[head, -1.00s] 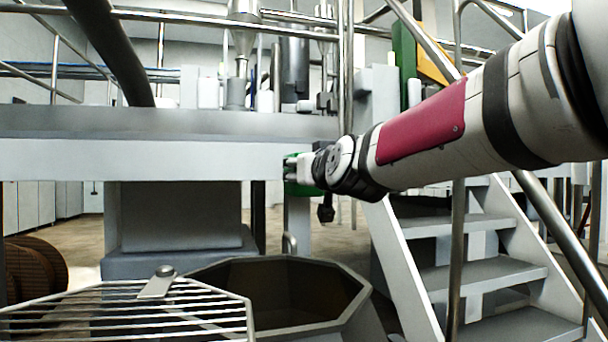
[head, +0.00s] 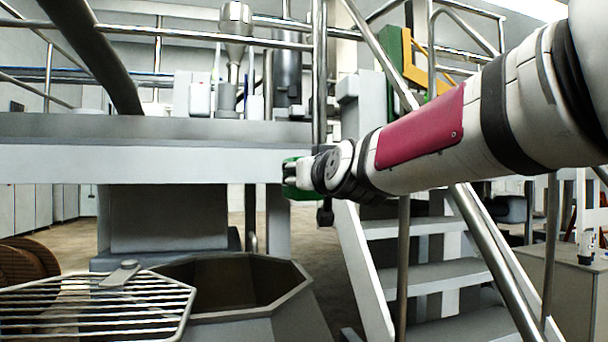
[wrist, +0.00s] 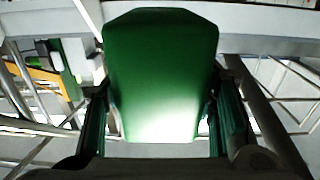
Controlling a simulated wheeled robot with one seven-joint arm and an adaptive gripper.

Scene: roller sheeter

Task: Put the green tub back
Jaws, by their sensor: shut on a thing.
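The green tub (wrist: 160,75) fills the middle of the wrist view, between the two fingers of my gripper (wrist: 165,125). My gripper is shut on it. In the head view the tub (head: 291,180) shows only as a small green patch past the end of my gripper (head: 296,174); my wrist hides most of it. It is held in the air, in front of the right end of the long grey platform edge in the picture. I cannot tell whether anything is inside it.
An octagonal hopper (head: 235,285) stands open below, with a barred grate (head: 95,305) at its left. Metal stairs (head: 425,275) with a handrail (head: 480,235) stand close on the right. The grey platform (head: 140,160) spans the left. A grey cabinet (head: 565,290) stands at far right.

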